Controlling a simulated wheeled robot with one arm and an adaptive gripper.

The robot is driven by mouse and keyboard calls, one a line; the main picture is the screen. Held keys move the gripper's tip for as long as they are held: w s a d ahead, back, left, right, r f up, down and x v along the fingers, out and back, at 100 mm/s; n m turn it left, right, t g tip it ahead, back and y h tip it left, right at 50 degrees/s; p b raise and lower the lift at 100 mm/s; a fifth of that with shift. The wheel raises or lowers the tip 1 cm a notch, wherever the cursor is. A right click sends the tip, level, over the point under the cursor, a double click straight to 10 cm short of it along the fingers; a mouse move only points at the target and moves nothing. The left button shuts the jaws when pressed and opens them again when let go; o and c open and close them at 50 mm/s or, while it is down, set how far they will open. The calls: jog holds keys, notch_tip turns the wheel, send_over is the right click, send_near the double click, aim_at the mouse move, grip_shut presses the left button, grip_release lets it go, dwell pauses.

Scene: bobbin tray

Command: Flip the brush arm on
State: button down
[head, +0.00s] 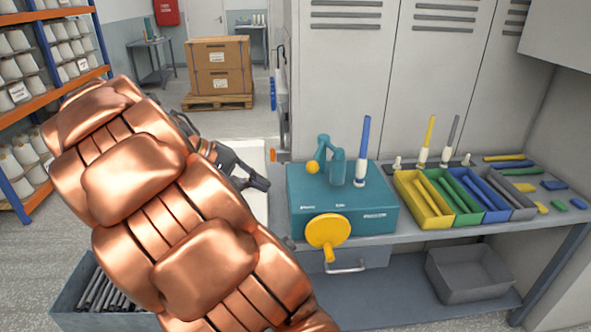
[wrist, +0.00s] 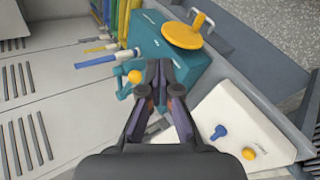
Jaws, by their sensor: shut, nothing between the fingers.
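The teal machine box (head: 325,193) stands on the bench, with a yellow round handwheel (head: 328,231) on its front. On its top is the teal bent arm (head: 323,146) with an orange ball (head: 312,167) at its end, which I take for the brush arm. In the wrist view the ball (wrist: 135,76) and the teal arm (wrist: 124,93) are just left of my fingers. My gripper (head: 262,184) is shut and empty, left of the box in the head view. In the wrist view my gripper (wrist: 164,68) overlaps the box. Contact cannot be told.
A blue bobbin (head: 363,150) stands upright on the box. Coloured bins (head: 422,213) with rods lie to the right. A white panel (wrist: 228,115) with a blue knob (wrist: 218,132) and yellow button (wrist: 249,153) lies beside the box. Grey lockers (head: 340,70) stand behind.

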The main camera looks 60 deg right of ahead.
jog(key=w+d+f+m+g+h+b, duration=0.2)
jog(key=w+d, duration=0.4)
jog(key=w, duration=0.1)
jog(key=w+d+f+m+g+h+b, duration=0.1)
jog(key=w+d+f+g+h+b, duration=0.1)
jog(key=w+d, duration=0.5)
jog(key=shift+w+f+m+h+b, duration=0.3)
jog(key=shift+f+m+b, duration=0.15)
jog(key=shift+b, duration=0.25)
jog(key=shift+s+d, duration=0.1)
jog(key=shift+s, duration=0.05)
jog(key=s+a+p+x, duration=0.1)
jog(key=s+x, duration=0.1)
jog(key=x, duration=1)
jog(key=shift+s+a+f+p, duration=0.2)
jog(key=shift+f+p, duration=0.1)
jog(key=shift+s, duration=0.15)
